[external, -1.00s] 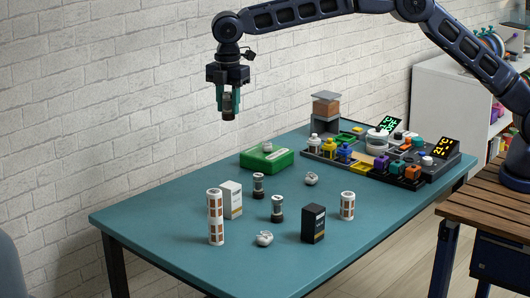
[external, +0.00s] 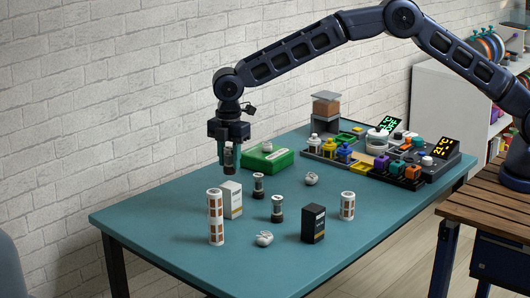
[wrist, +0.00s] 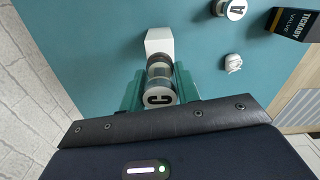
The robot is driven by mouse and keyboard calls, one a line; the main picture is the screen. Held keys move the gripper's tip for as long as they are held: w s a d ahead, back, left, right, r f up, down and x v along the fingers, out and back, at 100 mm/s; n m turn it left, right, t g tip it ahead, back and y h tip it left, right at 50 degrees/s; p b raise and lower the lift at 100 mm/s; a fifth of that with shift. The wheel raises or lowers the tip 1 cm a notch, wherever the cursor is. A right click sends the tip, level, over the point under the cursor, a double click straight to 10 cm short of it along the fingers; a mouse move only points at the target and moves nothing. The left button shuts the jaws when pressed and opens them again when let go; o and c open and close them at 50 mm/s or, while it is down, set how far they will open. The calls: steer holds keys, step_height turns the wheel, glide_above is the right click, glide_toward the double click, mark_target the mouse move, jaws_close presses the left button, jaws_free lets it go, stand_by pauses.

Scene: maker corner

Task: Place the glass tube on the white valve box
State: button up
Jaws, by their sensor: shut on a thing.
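My gripper (external: 229,158) is shut on a glass tube (external: 229,161) with dark ends and holds it upright, close above the white valve box (external: 236,201). In the wrist view the tube (wrist: 160,82) sits between the green fingers (wrist: 158,90), its top end marked C. The white box (wrist: 158,40) shows just beyond the tube there, partly hidden by it. In the external view a small gap seems to lie between the tube and the box top. Two similar glass tubes (external: 258,186) (external: 277,208) stand on the table to the right.
A tall white-and-orange cylinder (external: 215,217) stands close left of the white box. A black valve box (external: 313,223), a shorter cylinder (external: 347,205) and crumpled white pieces (external: 264,239) are to the right. A green case (external: 267,159) and an equipment tray (external: 330,157) lie behind.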

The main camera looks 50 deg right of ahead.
mark_target(229, 169)
steer(key=shift+f, duration=1.65)
steer(key=shift+f, duration=0.1)
steer(key=o, duration=1)
steer(key=shift+c, duration=0.2)
